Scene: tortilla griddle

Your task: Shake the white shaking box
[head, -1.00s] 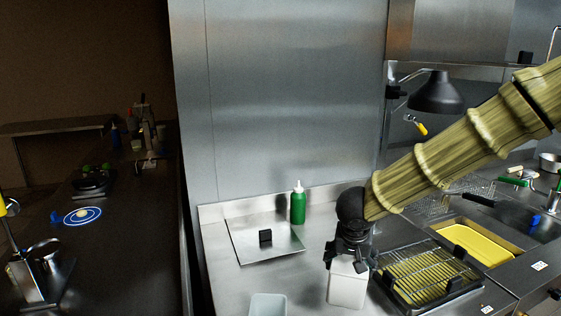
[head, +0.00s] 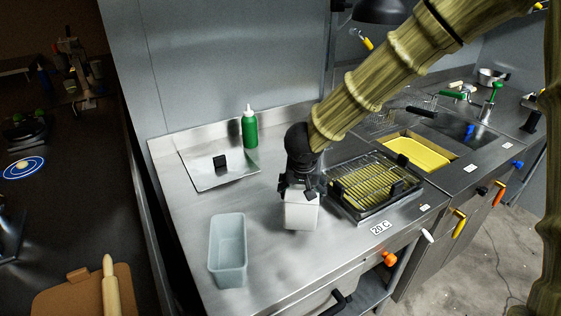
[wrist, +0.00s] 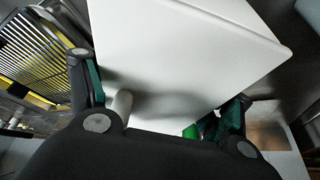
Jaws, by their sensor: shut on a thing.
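The white shaking box (head: 301,214) is held by my gripper (head: 302,190) over the steel counter, between the grey-blue tub and the wire rack. In the head view I cannot tell whether its base touches the counter. In the wrist view the white box (wrist: 185,50) fills the middle, tilted, with one finger of my gripper (wrist: 165,108) on each side of it. The gripper is shut on the box. Its contents are not visible.
A grey-blue tub (head: 228,262) stands left of the box. A green bottle (head: 250,130) and a steel plate with a black handle (head: 221,163) are behind. A wire rack (head: 345,190) over a yellow tray sits close on the right.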

